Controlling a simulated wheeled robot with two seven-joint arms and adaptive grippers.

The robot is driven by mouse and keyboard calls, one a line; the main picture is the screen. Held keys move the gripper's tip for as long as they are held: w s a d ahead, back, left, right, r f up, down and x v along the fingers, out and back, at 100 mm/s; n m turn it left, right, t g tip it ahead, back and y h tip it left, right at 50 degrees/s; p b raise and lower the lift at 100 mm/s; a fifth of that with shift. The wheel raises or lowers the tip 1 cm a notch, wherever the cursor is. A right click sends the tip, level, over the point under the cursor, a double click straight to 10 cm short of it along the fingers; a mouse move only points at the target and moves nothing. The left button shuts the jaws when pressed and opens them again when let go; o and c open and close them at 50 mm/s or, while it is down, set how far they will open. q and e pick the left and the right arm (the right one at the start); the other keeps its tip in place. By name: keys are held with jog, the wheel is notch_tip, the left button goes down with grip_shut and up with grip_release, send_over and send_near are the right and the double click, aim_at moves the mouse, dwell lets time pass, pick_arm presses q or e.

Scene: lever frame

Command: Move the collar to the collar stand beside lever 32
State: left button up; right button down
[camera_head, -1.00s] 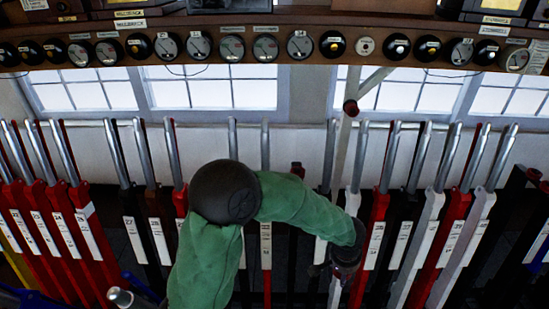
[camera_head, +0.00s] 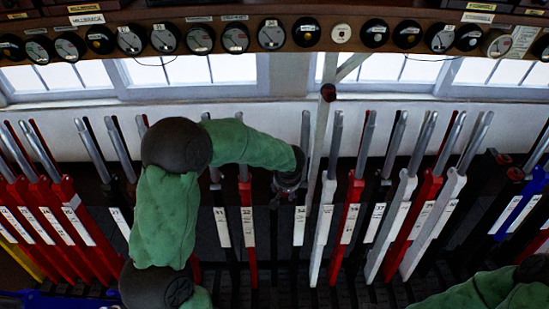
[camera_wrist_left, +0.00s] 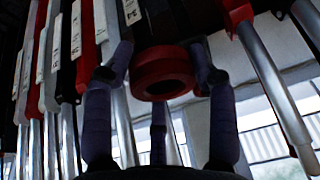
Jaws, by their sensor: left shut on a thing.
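The collar (camera_wrist_left: 163,72) is a thick red ring with a dark hollow, seen between the fingers of my left gripper in the left wrist view. The left gripper (camera_head: 288,188) is shut on it. In the head view the gripper is at the end of the green-sleeved arm, in front of the lever row, and the collar is not clearly visible there. Lever 32 (camera_head: 247,222), red with a white plate that appears to read 32, stands just left of the gripper. I cannot make out the collar stand. My right gripper is out of view; part of the right sleeve shows bottom right.
Closely spaced levers flank the gripper, including a white one (camera_head: 322,230) and a red one (camera_head: 350,220) to its right. A shelf of round gauges (camera_head: 271,33) runs above the windows.

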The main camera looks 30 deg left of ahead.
pick_arm(q)
jog(key=w+a+r+n+y+p, duration=0.1)
jog(key=w+a+r+n+p, duration=0.15)
jog(key=a+r+p, duration=0.3)
jog(key=shift+w+a+f+n+p, duration=0.3)
jog(key=shift+w+f, duration=0.15)
jog(key=shift+f, duration=0.25)
jog(key=shift+w+a+f+n+p, duration=0.15)
jog(key=shift+w+a+f+p, duration=0.2)
jog(key=shift+f, duration=0.3)
jog(key=shift+d, duration=0.1)
jog(key=shift+b, duration=1)
dwell(0.7)
jog(key=shift+f+b, duration=2.8)
jog(key=shift+b, duration=0.85)
jog(key=o, duration=1.1)
jog(key=shift+o, duration=0.2)
jog(key=c, duration=0.4)
